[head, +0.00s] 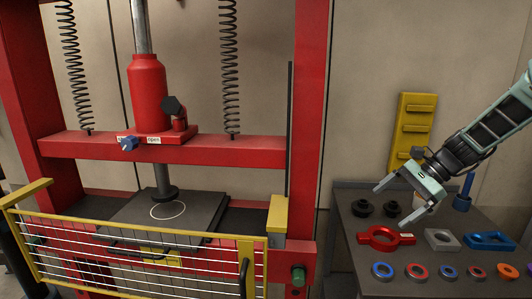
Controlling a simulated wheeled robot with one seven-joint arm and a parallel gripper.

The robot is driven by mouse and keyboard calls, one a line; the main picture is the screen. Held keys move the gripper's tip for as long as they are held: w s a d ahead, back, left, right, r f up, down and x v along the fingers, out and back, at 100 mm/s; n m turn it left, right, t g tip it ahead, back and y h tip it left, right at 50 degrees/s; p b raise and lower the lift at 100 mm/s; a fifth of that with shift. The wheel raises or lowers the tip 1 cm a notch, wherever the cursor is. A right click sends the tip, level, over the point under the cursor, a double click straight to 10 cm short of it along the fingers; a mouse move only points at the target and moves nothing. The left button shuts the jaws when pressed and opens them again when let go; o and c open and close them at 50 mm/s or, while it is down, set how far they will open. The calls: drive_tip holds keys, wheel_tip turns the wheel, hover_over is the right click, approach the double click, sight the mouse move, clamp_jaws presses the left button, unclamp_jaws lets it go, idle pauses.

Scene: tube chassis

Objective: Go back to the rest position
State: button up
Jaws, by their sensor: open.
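My gripper (390,203) is open and empty. It comes in from the right on my arm and hangs above the left part of the grey workbench (350,262), its two fingers pointing down and left. Below or near it are two black round parts, one (362,208) left of the fingers and one (391,208) between them in the picture. A red ring with two side handles (384,237) lies in front of them. I cannot tell the exact height of the fingers over the bench.
A red press frame (310,120) stands at left, with its yellow-framed mesh guard (140,255) in front. A yellow rack (413,122) is behind the bench. A grey block (442,239), a blue ring part (490,240) and several small coloured rings (417,271) lie on the bench.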

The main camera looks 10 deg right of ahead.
drive_tip(key=s+a+r+n+g+h+p, duration=0.15)
drive_tip(key=s+a+n, duration=0.35)
drive_tip(key=a, duration=0.5)
drive_tip(key=s+a+r+n+g+h, duration=0.2)
drive_tip(key=s+a+n, duration=0.25)
drive_tip(key=a, duration=0.65)
drive_tip(key=s+a+n+h, duration=0.1)
drive_tip(key=s+a+n, duration=0.2)
drive_tip(key=s+n, duration=0.2)
drive_tip(key=s+a+r+n+h+p, duration=0.1)
drive_tip(key=s+a+n, duration=0.1)
drive_tip(key=s+n, duration=0.3)
drive_tip(key=s+a+n+t+h+p, duration=0.1)
drive_tip(key=s+a+n+h, duration=0.1)
drive_tip(key=s+n, duration=0.3)
drive_tip(key=s+a, duration=0.1)
drive_tip(key=s, duration=0.2)
drive_tip(key=shift+s+a+r, duration=0.25)
drive_tip(key=shift+s+a, duration=0.1)
drive_tip(key=shift+s, duration=0.05)
